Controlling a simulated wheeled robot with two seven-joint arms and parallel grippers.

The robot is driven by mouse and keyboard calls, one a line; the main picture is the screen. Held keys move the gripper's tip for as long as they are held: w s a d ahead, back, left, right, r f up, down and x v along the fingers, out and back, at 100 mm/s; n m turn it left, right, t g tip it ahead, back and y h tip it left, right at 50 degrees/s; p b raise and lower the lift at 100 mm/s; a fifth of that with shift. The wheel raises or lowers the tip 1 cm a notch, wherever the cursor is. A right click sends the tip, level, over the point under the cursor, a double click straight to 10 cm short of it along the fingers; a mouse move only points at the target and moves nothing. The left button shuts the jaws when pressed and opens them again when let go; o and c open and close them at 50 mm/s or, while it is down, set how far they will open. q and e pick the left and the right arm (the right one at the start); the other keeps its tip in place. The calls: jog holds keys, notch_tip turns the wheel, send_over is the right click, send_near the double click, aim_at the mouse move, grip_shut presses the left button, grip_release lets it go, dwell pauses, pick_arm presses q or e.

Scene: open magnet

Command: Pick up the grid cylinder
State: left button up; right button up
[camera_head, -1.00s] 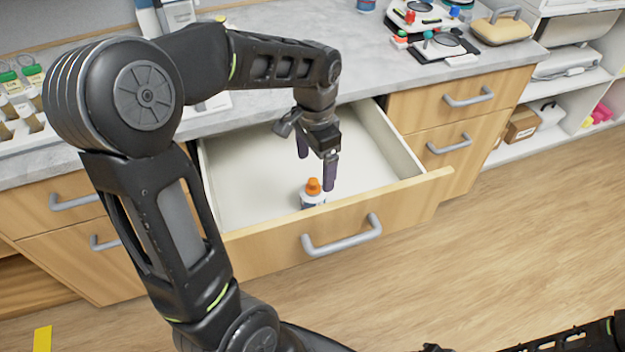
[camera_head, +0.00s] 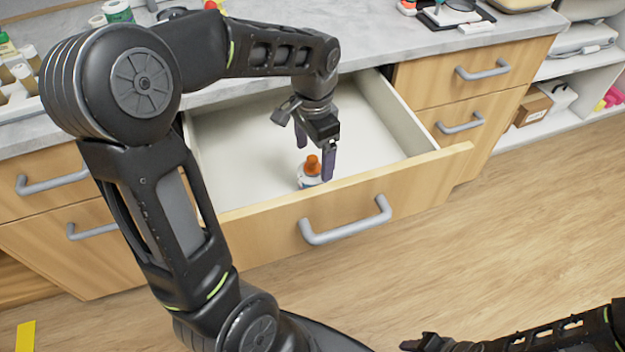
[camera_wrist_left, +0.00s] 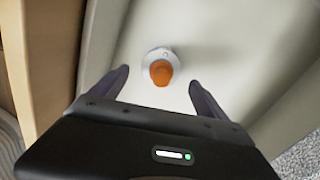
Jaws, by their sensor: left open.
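A small white bottle with an orange cap (camera_head: 309,172) stands upright in the open drawer (camera_head: 245,140), near its front panel. It also shows in the left wrist view (camera_wrist_left: 160,66), between and beyond my fingertips. I cannot make out a grid pattern on it. My left gripper (camera_head: 315,162) is open and points down into the drawer at the bottle. Its two fingers show apart in the left wrist view (camera_wrist_left: 158,82), with nothing held between them. My right gripper (camera_head: 425,342) shows only in part at the bottom edge, and its jaws are unclear.
The drawer's front panel (camera_head: 420,177) and side walls surround the bottle; the rest of the drawer floor looks empty. The grey counter (camera_head: 370,40) lies behind, with bottles at left and small instruments at right. Open shelves (camera_head: 575,95) stand at right.

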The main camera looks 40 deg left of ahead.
aim_at(313, 175)
pick_arm(q)
jog(key=shift+f, duration=0.1)
jog(key=shift+f, duration=1.2)
notch_tip(313, 175, down, 5)
jog(key=shift+a+f+b, duration=0.1)
jog(key=shift+f+b, duration=0.05)
jog(key=shift+b, duration=0.25)
jog(key=shift+s, duration=0.1)
jog(key=shift+c, duration=0.3)
jog(key=c, duration=1.8)
jog(key=shift+o, duration=0.2)
jog(key=shift+r, duration=0.2)
